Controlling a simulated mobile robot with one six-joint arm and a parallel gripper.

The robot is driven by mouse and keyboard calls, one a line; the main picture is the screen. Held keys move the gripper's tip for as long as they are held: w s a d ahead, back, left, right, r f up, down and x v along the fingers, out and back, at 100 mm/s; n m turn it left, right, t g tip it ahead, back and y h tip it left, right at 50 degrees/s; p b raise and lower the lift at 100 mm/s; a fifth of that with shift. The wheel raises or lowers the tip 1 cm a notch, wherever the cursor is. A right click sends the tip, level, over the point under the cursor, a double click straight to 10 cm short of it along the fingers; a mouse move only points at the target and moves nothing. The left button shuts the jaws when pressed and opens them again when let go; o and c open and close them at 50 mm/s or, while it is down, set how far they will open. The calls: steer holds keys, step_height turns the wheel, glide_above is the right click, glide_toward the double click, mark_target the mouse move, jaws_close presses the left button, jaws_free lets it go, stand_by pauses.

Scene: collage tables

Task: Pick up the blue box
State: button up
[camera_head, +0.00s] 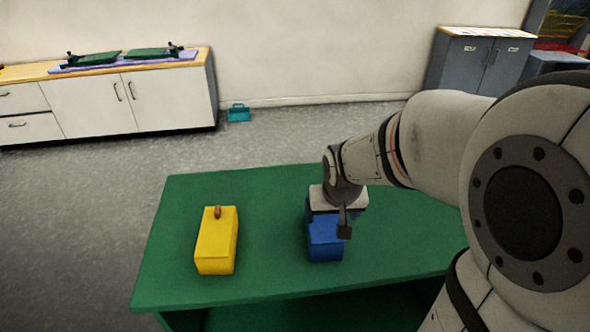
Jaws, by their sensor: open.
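The blue box (324,246) stands on the green table (275,192), right of the table's middle. My gripper (328,225) is at the blue box's upper part and hides much of its top. One dark finger shows in front of the box's right side; the other finger is hard to make out. The gripper is open. I cannot tell whether the fingers touch the box.
A yellow box (216,245) with a small brown thing (217,212) on its top stands on the table to the left. The table between the two boxes is clear. A white cabinet (105,100) and a grey cabinet (478,62) stand along the far wall.

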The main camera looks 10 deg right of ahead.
mark_target(324, 222)
steer(key=o, duration=0.4)
steer(key=w+f, duration=0.1)
steer(key=f, duration=0.1)
steer(key=w+f+b, duration=0.1)
steer(key=w+f, duration=0.2)
steer(key=f, duration=0.1)
steer(key=shift+w+a+b, duration=0.2)
steer(key=shift+a+b, duration=0.15)
steer(key=shift+t, duration=0.3)
steer(key=x, duration=0.5)
steer(key=b+x, duration=0.1)
steer(key=x, duration=0.1)
steer(key=shift+w+d+f, duration=0.2)
steer(key=shift+w+d, duration=0.15)
steer(key=c, duration=1.1)
